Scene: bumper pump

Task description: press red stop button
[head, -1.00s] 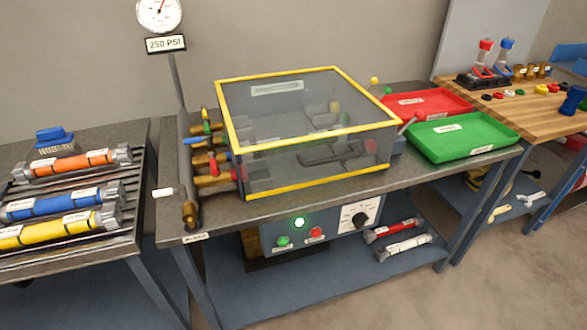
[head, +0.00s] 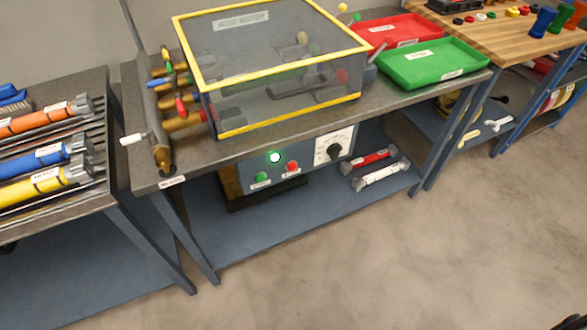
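The red stop button (head: 292,167) sits on the front of the grey control panel (head: 313,150) under the middle table's front edge. A green button (head: 261,177) is to its left, and a lit green lamp (head: 275,157) is above and between them. A black dial (head: 334,151) on a white plate is to the right. Neither gripper shows clearly. A small dark shape at the bottom right corner is too cut off to identify.
A clear box with a yellow frame (head: 273,130) stands on the middle table. Red (head: 398,31) and green (head: 433,62) trays lie to its right. Colored cylinders (head: 45,158) lie on a rack at left. The floor (head: 400,255) in front is open.

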